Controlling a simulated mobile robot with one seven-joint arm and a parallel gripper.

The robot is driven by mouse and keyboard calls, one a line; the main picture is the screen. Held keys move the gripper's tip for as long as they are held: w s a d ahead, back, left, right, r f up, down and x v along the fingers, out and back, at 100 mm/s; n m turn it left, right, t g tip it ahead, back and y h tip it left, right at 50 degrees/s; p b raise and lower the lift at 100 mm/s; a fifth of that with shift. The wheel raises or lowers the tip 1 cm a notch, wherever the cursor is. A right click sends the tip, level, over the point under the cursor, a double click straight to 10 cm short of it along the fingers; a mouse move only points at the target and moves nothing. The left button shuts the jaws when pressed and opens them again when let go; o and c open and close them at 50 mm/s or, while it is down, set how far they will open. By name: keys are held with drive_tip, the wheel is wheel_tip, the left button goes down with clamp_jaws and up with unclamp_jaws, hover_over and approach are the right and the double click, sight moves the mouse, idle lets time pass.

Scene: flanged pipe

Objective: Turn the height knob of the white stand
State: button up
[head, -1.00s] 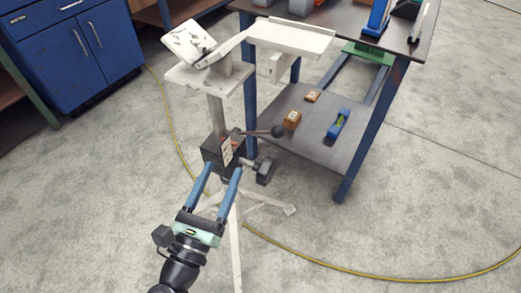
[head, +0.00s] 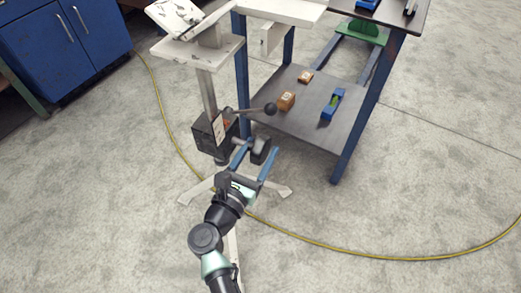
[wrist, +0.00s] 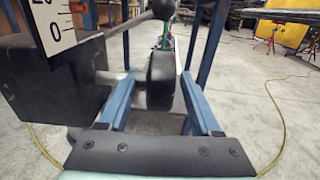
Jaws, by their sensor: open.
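The white stand (head: 207,95) stands left of centre in the head view, with a black clamp block (head: 208,136) on its post. A dark round height knob (head: 262,150) sticks out on a short shaft to the right of the block. In the wrist view the knob (wrist: 161,80) shows edge-on between the blue fingers. My gripper (head: 257,147) is open, its fingers on either side of the knob, with gaps visible in the wrist view (wrist: 155,98). I cannot tell whether either finger touches it.
A lever with a ball end (head: 269,109) juts out above the knob, close to my fingers. The blue-legged workbench (head: 345,130) stands behind to the right, with small boxes (head: 286,101) on its lower shelf. A yellow hose (head: 330,254) crosses the open floor.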

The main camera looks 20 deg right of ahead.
drive_tip(key=shift+w+d, duration=0.25)
drive_tip(key=shift+d, duration=0.05)
clamp_jaws()
drive_tip(key=shift+r+p, duration=0.2)
drive_tip(key=shift+p, duration=0.5)
